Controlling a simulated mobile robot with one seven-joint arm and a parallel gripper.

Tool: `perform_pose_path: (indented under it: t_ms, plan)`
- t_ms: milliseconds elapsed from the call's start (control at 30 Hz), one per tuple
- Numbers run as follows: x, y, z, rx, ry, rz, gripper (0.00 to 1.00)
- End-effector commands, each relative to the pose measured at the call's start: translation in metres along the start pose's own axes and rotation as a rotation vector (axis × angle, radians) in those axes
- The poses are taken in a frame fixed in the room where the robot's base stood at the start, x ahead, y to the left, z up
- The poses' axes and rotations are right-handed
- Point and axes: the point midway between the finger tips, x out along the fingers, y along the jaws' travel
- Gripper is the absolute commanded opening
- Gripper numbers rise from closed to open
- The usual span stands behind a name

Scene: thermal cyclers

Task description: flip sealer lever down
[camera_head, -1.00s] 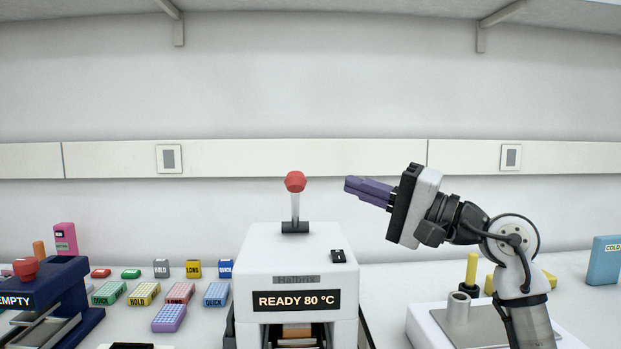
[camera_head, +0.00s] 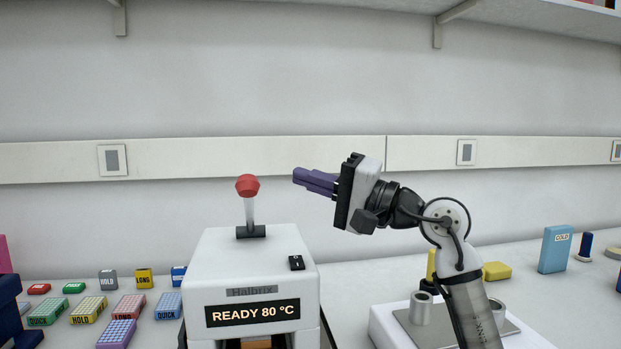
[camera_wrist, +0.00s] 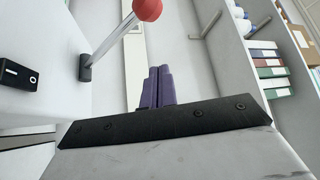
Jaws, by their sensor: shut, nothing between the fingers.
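The sealer (camera_head: 250,275) is a white box with a display reading "READY 80 °C". Its lever (camera_head: 249,210) stands upright on top, with a red knob (camera_head: 247,185). My gripper (camera_head: 297,176) has purple fingers, shut and empty, pointing left at about the knob's height. The fingertips are to the right of the knob, with a clear gap in the head view. In the wrist view the purple fingers (camera_wrist: 156,88) are together, and the red knob (camera_wrist: 148,9) and the lever's metal rod (camera_wrist: 112,40) are up and to the left of them.
A black switch (camera_head: 296,263) is on the sealer's top right. Several coloured racks and blocks, such as a yellow one (camera_head: 88,309), lie on the bench to the left. A blue box (camera_head: 555,249) stands at the right. Space above the sealer is free.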

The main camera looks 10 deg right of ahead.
Motion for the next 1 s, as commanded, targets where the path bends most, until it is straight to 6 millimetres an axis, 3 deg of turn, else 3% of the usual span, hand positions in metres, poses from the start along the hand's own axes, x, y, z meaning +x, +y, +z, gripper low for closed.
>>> perform_pose_path:
  t_ms: [300, 600, 1000]
  plan:
    - [0.072, -0.004, 0.000, 0.000, -0.004, 0.000, 0.00]
    - [0.058, -0.001, 0.032, 0.001, 0.000, 0.001, 0.00]
    - [0.056, 0.000, 0.038, 0.001, 0.000, 0.000, 0.00]
